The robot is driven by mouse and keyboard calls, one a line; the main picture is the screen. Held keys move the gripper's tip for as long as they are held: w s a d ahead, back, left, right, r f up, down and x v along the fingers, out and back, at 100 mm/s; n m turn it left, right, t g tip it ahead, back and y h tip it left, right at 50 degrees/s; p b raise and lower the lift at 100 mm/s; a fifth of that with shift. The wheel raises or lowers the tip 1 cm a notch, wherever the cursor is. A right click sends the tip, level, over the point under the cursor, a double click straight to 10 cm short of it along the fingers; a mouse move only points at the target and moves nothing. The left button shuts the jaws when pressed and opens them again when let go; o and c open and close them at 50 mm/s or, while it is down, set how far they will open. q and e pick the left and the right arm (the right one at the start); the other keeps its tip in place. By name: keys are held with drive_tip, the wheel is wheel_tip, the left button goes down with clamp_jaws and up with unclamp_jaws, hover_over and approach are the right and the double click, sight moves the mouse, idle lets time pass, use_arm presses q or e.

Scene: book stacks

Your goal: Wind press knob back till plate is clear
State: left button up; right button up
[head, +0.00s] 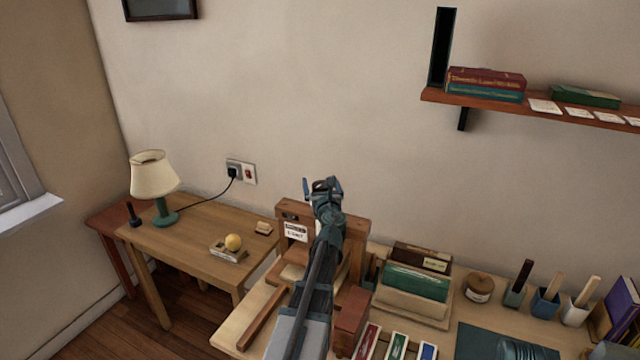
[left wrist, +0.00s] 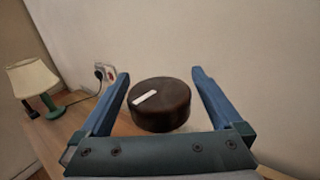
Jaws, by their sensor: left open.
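The wooden press (head: 360,212) stands at the back of the workbench, with a white label on its front. Its dark brown round knob (left wrist: 160,108) fills the middle of the left wrist view and has a white mark on top, lying left of centre. My left gripper (head: 322,187) is over the top of the press. In the left wrist view its blue fingers (left wrist: 160,92) are open on either side of the knob, with gaps showing. My arm hides much of the press, and I cannot make out the plate. My right gripper is not in view.
Right of the press are a book rack (head: 412,290), a round jar (head: 479,288) and several brush pots. A wall shelf (head: 540,107) holds books above.

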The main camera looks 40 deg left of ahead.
use_arm(q)
drive_tip(key=shift+w+a, duration=0.1)
drive_tip(key=c, duration=1.3)
drive_tip(key=shift+c, duration=0.2)
drive_tip(key=n+g+y, duration=0.2)
drive_tip(key=g, duration=0.1)
drive_tip(key=n+g+y, duration=0.1)
drive_tip(key=n+g, duration=0.1)
drive_tip(key=shift+s+a, duration=0.25)
drive_tip(key=n+g+y, duration=0.1)
drive_tip(key=n+g, duration=0.1)
drive_tip(key=g, duration=0.1)
drive_tip(key=s+n+g, duration=0.1)
drive_tip(key=n+g, duration=0.1)
drive_tip(key=g, duration=0.2)
drive_tip(key=shift+s+a+n+y, duration=0.1)
drive_tip(key=shift+a+n+y, duration=0.05)
drive_tip(key=shift+n+y, duration=0.2)
drive_tip(key=n+g, duration=0.2)
drive_tip(key=g, duration=0.1)
drive_tip(key=s+n+g+h, duration=0.1)
drive_tip(key=n+g, duration=0.1)
drive_tip(key=g, duration=0.2)
drive_tip(key=shift+s, duration=0.15)
drive_tip(key=shift+s+d+n+g+h, duration=0.25)
drive_tip(key=shift+n+g+h, duration=0.35)
drive_tip(key=shift+n+g, duration=0.3)
drive_tip(key=shift+s+d+n+g+h, duration=0.1)
drive_tip(key=shift+s+n+g+h, duration=0.2)
drive_tip(key=shift+n+g+h, duration=0.5)
